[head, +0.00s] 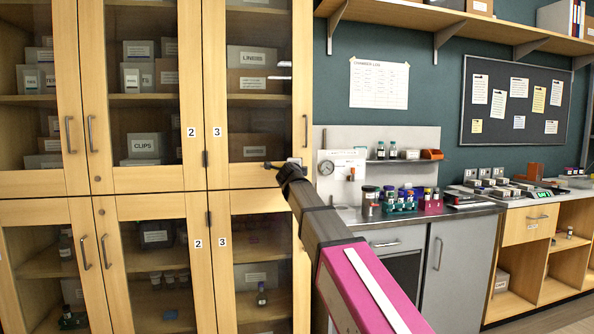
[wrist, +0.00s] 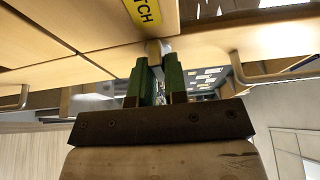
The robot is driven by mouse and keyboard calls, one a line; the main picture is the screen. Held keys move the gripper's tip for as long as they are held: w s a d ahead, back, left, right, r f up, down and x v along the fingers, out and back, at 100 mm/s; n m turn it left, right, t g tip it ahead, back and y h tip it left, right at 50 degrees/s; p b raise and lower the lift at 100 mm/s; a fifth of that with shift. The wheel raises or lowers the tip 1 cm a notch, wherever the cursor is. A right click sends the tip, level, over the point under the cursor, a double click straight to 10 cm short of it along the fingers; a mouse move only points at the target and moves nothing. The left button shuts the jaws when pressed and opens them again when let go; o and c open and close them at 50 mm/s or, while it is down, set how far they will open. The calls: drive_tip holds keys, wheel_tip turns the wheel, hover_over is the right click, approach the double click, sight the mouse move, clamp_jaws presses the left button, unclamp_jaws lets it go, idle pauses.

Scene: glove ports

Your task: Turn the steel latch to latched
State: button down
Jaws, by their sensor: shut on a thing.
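My gripper (wrist: 157,64) has two green fingers, closed around a small grey steel piece, the steel latch (wrist: 166,47), at the cabinet front. A yellow label (wrist: 143,12) ending in "TCH" is beside it in the wrist view. In the head view my gripper (head: 281,167) is at the right edge of the upper door marked 3, below its handle. The fingers hide much of the latch, so its exact angle cannot be told.
Upper cabinet doors with glass panes and bar handles (head: 305,130) surround the gripper. Lower doors (head: 253,198) are just beneath. To the right, a steel counter (head: 455,214) carries bottles and racks. Open air lies in front of the cabinets.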

drive_tip(key=c, duration=1.2)
unclamp_jaws()
drive_tip(key=shift+o, duration=0.2)
drive_tip(key=s+a, duration=0.1)
drive_tip(key=s, duration=0.9)
drive_tip(key=shift+s, duration=0.4)
drive_tip(key=shift+a, duration=0.1)
